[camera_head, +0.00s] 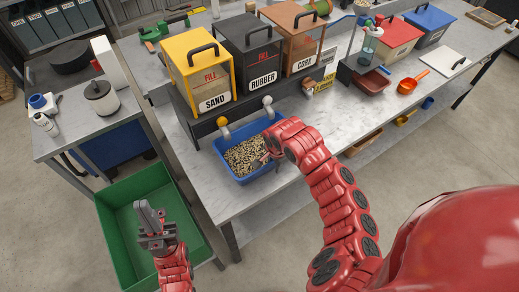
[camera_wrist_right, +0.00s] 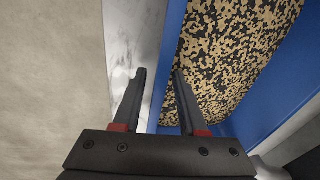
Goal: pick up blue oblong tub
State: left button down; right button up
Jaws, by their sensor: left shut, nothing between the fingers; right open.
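The blue oblong tub (camera_head: 274,173) stands on the grey bench near its front left end, below the sand and rubber boxes. It holds a speckled black and tan fill. My right gripper (camera_head: 262,160) is at the tub's right part, partly hidden by its own wrist. In the right wrist view the gripper (camera_wrist_right: 158,75) is open, and the tub's blue wall (camera_wrist_right: 172,62) shows between its fingers, with the fill to the right and the bench top to the left. I cannot tell whether the fingers touch the wall. My left gripper (camera_head: 147,212) is shut and empty, over the green bin.
The green bin (camera_head: 118,262) stands on the floor at the left. Sand (camera_head: 197,75), rubber (camera_head: 252,58) and cork (camera_head: 297,42) boxes stand behind the tub, with spouts (camera_head: 223,126) near it. A red tray (camera_head: 371,82) and orange scoop (camera_head: 408,86) lie to the right.

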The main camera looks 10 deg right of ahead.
jog(key=shift+f, duration=0.45)
grip_shut()
dwell(1.1)
